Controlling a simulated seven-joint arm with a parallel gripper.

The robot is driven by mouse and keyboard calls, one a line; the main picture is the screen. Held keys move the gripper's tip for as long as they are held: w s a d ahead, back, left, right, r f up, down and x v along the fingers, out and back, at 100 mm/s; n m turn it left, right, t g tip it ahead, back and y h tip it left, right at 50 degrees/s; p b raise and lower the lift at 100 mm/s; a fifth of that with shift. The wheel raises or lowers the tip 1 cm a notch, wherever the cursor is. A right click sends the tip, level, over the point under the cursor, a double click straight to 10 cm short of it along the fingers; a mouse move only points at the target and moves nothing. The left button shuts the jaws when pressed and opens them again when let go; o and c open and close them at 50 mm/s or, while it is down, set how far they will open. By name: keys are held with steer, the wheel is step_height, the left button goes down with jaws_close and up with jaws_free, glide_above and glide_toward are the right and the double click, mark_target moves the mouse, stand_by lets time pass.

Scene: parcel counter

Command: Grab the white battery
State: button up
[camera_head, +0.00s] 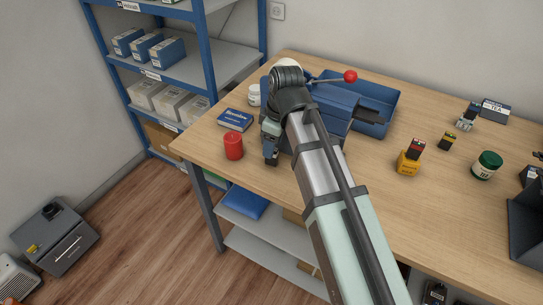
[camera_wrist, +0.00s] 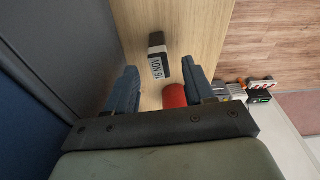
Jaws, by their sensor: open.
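The white battery (camera_wrist: 158,60), a small block with a dark end and a white printed face, lies on the wooden table in the wrist view. It is ahead of my gripper (camera_wrist: 162,76), roughly in line with the gap between the fingers. My gripper is open, and I see nothing held in it. In the head view my gripper (camera_head: 270,150) points down near the table's front left, right of the red cylinder. I cannot clearly make out the white battery there; my gripper and arm cover part of that area.
A red cylinder (camera_head: 233,145) stands close to my gripper; it also shows beside the right finger in the wrist view (camera_wrist: 174,96). A blue book (camera_head: 235,120) lies behind it. A blue bin (camera_head: 376,105) is at the back. The table's front edge is close by.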

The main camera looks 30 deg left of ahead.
steer(key=shift+a+f, duration=0.2)
steer(key=shift+f, duration=1.05)
steer(key=shift+a+f, duration=0.15)
steer(key=shift+f, duration=1.05)
steer(key=shift+c, duration=0.5)
jaws_close()
